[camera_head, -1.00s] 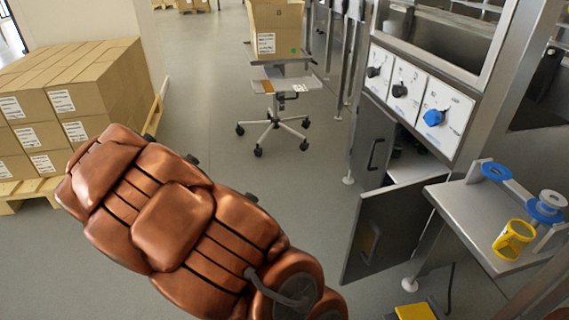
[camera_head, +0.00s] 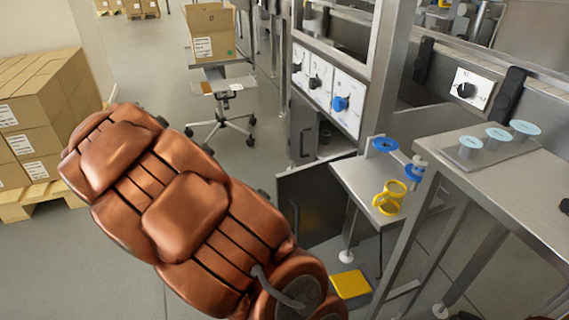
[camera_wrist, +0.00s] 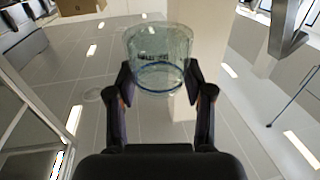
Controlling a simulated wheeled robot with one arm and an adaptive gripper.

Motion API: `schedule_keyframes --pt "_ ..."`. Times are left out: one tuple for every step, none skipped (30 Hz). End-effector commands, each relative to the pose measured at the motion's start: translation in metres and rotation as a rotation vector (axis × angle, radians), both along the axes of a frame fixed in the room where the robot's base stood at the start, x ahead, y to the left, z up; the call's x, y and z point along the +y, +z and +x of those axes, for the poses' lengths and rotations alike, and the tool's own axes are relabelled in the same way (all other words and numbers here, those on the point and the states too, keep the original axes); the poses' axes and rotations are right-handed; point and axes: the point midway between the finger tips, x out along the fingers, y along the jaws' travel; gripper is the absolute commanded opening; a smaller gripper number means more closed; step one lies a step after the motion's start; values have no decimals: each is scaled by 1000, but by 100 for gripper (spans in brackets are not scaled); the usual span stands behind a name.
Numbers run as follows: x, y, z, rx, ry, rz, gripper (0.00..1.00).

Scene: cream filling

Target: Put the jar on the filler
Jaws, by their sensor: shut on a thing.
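In the wrist view, a clear glass jar (camera_wrist: 158,48) with a bluish ring near its lower part stands between the two dark fingers of my gripper (camera_wrist: 160,86). The gripper is shut on the jar, which is held above the floor. Neither the jar nor the gripper shows in the head view, only my copper-coloured arm. The filler appears to be the steel machine with a small metal shelf (camera_head: 352,178) in the head view. The shelf carries a blue ring (camera_head: 385,145), a yellow ring-shaped holder (camera_head: 389,198) and a blue-and-white part (camera_head: 416,168).
An open cabinet door (camera_head: 312,203) hangs below the knob panel (camera_head: 328,80). A yellow pedal (camera_head: 350,284) lies on the floor. Stacked boxes (camera_head: 45,110) stand left.

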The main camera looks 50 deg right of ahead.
Motion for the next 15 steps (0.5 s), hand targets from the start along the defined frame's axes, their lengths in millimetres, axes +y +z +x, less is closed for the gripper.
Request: schedule_keyframes --pt "-17 9 -5 2 -51 2 21" --pt "-27 12 -8 3 -82 2 21" --pt "-39 14 -12 4 -122 2 21" --pt "-48 15 -15 4 -150 2 21" --pt "-57 17 -19 4 -179 2 21" --pt "-69 18 -24 4 -218 3 21" --pt "-77 19 -28 4 -247 3 21" --pt "-86 19 -32 4 -276 3 21" --pt "-97 20 -38 5 -318 4 21" --pt "-107 20 -44 7 -353 5 21" --pt "-117 21 -50 6 -392 6 21" --pt "-130 20 -59 6 -445 6 21" --pt "-140 19 -66 7 -483 8 21" --pt "-149 18 -73 5 -522 6 21" --pt "-160 16 -83 8 -573 7 21"
